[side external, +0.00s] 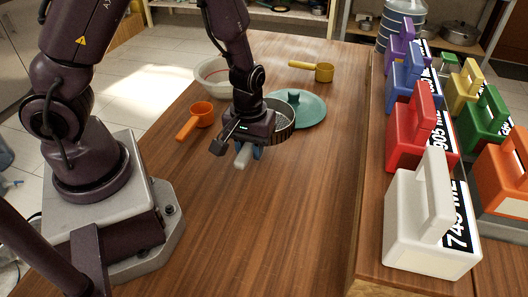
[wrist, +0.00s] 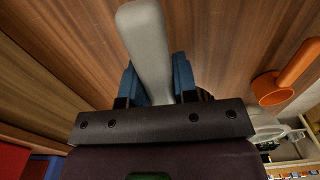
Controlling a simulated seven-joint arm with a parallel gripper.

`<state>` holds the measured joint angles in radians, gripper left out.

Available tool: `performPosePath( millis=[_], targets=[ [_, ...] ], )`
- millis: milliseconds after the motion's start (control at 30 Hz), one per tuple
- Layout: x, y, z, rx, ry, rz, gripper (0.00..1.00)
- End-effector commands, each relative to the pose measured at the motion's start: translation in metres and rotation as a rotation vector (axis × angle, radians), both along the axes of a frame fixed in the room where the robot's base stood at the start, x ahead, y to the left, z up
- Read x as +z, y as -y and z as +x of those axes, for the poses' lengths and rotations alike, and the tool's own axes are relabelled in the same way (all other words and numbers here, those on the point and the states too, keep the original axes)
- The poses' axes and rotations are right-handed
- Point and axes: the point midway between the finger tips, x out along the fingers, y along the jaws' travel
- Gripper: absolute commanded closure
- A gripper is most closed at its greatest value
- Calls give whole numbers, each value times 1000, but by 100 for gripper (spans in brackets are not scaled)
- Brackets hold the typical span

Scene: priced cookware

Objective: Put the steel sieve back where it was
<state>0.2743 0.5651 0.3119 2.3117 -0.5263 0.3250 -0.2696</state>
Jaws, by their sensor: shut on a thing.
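The steel sieve (side external: 284,124) is a round metal-rimmed mesh pan with a pale grey handle. My gripper (side external: 248,151) is shut on that handle, and the handle's end sticks out toward the front of the table. In the wrist view the handle (wrist: 146,30) runs between the two blue fingers of my gripper (wrist: 157,82). The bowl of the sieve is partly hidden behind my gripper in the side view and is hidden in the wrist view. I cannot tell whether the sieve touches the table.
A teal lid (side external: 307,108) lies right behind the sieve. Coloured boxes with labels, such as a white one (side external: 415,225), line a raised shelf at right. The front table is clear.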

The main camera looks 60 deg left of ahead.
Motion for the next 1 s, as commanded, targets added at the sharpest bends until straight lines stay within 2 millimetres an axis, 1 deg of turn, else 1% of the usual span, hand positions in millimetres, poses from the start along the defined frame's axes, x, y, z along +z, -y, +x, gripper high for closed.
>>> performPosePath(
  millis=[100,200,333,533,633,967,1000],
  targets=[
    [-19,-2,1,31,-6,0,100],
    [-33,-2,1,29,-5,-1,100],
    [-45,-1,2,26,-3,-1,100],
    [-71,-1,2,25,-3,-2,100],
    [-77,0,2,24,-2,-2,100],
    [-79,0,2,22,-1,-1,100],
    [-79,0,2,22,-1,-1,68]
  ],
)
